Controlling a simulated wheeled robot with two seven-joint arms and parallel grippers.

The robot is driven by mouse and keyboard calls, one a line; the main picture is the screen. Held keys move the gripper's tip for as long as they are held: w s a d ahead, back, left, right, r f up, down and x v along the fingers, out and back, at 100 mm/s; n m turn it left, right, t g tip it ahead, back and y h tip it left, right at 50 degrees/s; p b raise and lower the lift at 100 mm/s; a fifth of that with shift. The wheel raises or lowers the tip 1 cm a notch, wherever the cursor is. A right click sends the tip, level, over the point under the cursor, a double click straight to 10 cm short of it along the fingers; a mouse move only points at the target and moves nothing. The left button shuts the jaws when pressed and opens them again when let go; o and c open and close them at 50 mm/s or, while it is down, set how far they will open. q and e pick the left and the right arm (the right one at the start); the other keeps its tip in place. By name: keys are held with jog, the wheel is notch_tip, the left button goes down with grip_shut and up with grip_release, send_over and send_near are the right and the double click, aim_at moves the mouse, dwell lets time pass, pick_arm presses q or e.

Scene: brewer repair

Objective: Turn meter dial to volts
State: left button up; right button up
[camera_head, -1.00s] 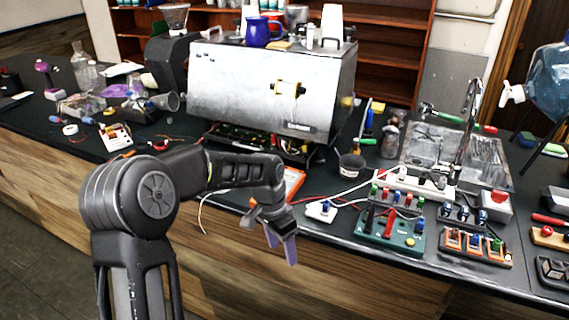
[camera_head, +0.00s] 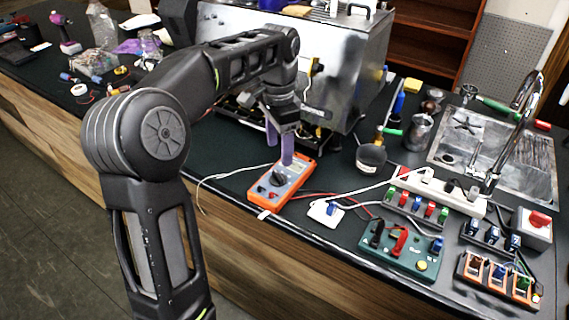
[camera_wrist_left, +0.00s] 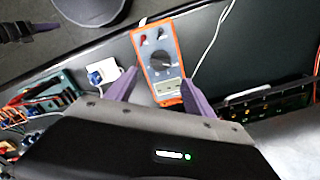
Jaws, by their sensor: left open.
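The orange multimeter (camera_head: 283,184) lies face up near the counter's front edge, with a black round dial (camera_head: 278,178) on its grey face. It also shows in the left wrist view (camera_wrist_left: 172,84), where the dial (camera_wrist_left: 161,60) sits between and beyond my fingertips. My left gripper (camera_head: 279,153) is above the far end of the meter, open and empty, its purple fingers pointing down. In the left wrist view the fingers (camera_wrist_left: 158,82) are apart, seen over the meter's near end. I cannot tell if a finger touches the meter.
A steel brewer (camera_head: 330,70) stands behind the meter. A green test board (camera_head: 400,250), a white power strip (camera_head: 440,190) and a black cup (camera_head: 371,160) are to the right. Cables run from the meter. The sink (camera_head: 515,155) is at the right.

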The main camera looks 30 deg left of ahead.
aim_at(280, 175)
pick_arm(q)
jog(key=shift+f+p, duration=0.45)
jog(key=shift+f, duration=3.55)
jog(key=shift+c, duration=0.3)
grip_shut()
jog(key=shift+m, duration=0.4)
jog(key=m, duration=0.3)
jog(key=shift+r, duration=0.1)
jog(key=m+p, duration=0.1)
jog(key=m, duration=0.4)
jog(key=shift+s+d, duration=0.1)
